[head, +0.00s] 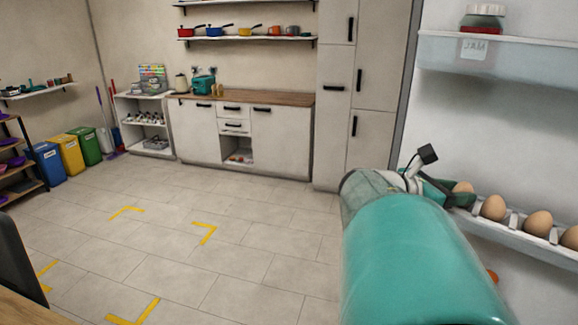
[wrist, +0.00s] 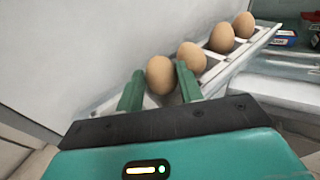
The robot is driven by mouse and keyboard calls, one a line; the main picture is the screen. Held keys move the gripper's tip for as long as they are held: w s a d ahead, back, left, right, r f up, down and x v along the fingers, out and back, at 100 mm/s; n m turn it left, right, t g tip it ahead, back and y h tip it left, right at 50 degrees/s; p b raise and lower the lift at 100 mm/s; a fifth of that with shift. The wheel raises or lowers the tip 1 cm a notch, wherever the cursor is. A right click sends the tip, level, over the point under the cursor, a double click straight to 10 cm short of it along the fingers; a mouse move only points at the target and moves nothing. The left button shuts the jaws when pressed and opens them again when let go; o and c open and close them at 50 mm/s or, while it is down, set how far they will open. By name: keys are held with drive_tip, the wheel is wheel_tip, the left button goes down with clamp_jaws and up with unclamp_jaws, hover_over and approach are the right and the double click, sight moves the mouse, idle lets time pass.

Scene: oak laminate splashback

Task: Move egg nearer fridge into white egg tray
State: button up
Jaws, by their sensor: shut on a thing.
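My gripper (wrist: 159,69) has its two green fingers on either side of a brown egg (wrist: 160,78) and is shut on it. This egg also shows in the head view (head: 463,187), partly behind my gripper (head: 453,195). It is at the near end of a row of several brown eggs, in line with a white egg tray (wrist: 213,72) on the open fridge side. The tray also shows in the head view (head: 512,238). Whether the held egg touches the tray is hidden by my fingers. The neighbouring egg (wrist: 191,56) sits close to my right finger.
A clear fridge shelf (head: 500,55) with a red jar (head: 482,22) is above the tray. An orange thing (head: 492,275) shows below it. White cabinets (head: 275,140) stand far off, and the tiled floor (head: 220,225) with yellow corner marks is clear.

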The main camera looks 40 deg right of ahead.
drive_tip(key=shift+f, duration=0.5)
idle(0.4)
drive_tip(key=o, duration=1.1)
drive_tip(key=shift+o, duration=0.2)
drive_tip(key=v, duration=1.4)
drive_tip(key=w+a+f+m+t+y, duration=0.3)
drive_tip(key=a+f+t, duration=0.1)
drive_tip(key=a+f, duration=0.25)
drive_tip(key=w+a+f+m+t+y, duration=0.3)
drive_tip(key=a+f+t, duration=0.15)
drive_tip(key=a, duration=0.25)
drive_tip(key=w+a+f+m+t+y, duration=0.2)
drive_tip(key=a+m+y, duration=0.1)
drive_tip(key=a, duration=0.6)
drive_tip(key=w+a+f+m+t+y, duration=0.2)
drive_tip(key=a+y, duration=0.3)
drive_tip(key=a, duration=0.5)
drive_tip(key=shift+m+t, duration=0.55)
drive_tip(key=shift+m, duration=0.15)
